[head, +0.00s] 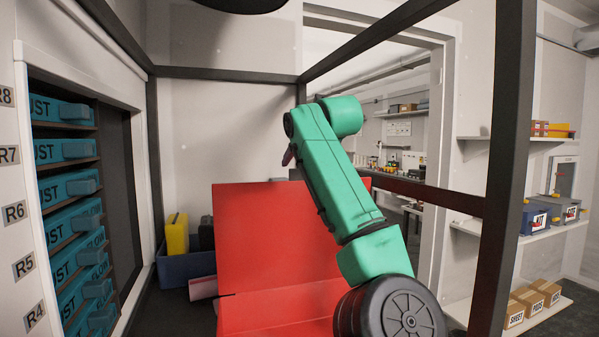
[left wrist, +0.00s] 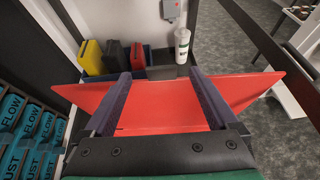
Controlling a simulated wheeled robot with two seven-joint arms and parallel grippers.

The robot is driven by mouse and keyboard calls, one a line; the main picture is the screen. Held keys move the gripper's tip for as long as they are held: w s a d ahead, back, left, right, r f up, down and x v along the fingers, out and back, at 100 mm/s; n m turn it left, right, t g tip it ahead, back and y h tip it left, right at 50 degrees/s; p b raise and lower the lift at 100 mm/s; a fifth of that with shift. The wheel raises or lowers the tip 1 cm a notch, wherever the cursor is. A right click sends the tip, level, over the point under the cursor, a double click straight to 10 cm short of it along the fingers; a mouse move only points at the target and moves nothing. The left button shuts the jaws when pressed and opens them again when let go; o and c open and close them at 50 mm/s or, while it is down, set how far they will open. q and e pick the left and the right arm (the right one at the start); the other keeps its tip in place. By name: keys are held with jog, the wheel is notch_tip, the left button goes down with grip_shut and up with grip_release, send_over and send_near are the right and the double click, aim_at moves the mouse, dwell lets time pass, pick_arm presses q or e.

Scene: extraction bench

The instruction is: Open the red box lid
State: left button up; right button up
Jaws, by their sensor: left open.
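The red box lid (head: 262,235) stands raised as a broad, leaning red panel in the middle of the head view. A lower red part of the box (head: 270,313) shows below it, partly hidden by my green arm. My left gripper (left wrist: 160,76) is open, with its two dark fingers apart and nothing held between them. In the left wrist view the red panel (left wrist: 160,112) spreads behind and between the fingers; I cannot tell whether they touch it. In the head view only a small dark part of the gripper shows, above the panel. My right gripper is not in view.
A blue bin (head: 180,268) holding yellow and dark containers stands behind, left of the lid. A white bottle (left wrist: 182,46) stands there too. A rack of teal drawers (head: 65,150) lines the left. Dark frame posts (head: 505,150) and shelves stand right.

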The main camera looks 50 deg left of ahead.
pick_arm(q)
jog(key=b+v, duration=0.2)
jog(key=v, duration=0.8)
jog(key=shift+s+d+r, duration=0.15)
jog(key=shift+d+r, duration=0.1)
jog(key=shift+d, duration=0.05)
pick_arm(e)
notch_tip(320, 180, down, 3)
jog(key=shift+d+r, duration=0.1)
